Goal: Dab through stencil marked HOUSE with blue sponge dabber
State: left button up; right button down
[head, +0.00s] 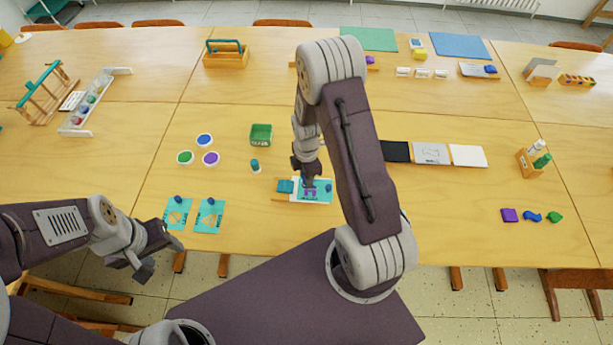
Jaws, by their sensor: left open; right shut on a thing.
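A teal stencil (323,186) lies on white paper at the front middle of the table, with purple showing in its cut-out. My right gripper (309,181) is shut just over the stencil's left part; what it holds is mostly hidden, with a bit of blue showing. I cannot tell whether it touches the stencil. Two more teal stencils, one left (177,222) and one right (208,222), lie near the front edge, each with a dark blue knob. The lettering is too small to read. My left gripper (157,256) is open and empty off the table's front edge.
Paint pots in blue (204,140), green (185,157) and purple (210,158) stand left of a green container (261,134). A small green-topped dabber (255,166) stands below the container. Boards (431,153) lie right of my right arm.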

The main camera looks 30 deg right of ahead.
jog(key=shift+f+b, duration=0.4)
jog(key=shift+f, duration=0.1)
dwell(0.4)
dwell(0.9)
notch_tip(320, 180, up, 7)
jog(key=p, duration=0.6)
jog(key=shift+p, duration=0.3)
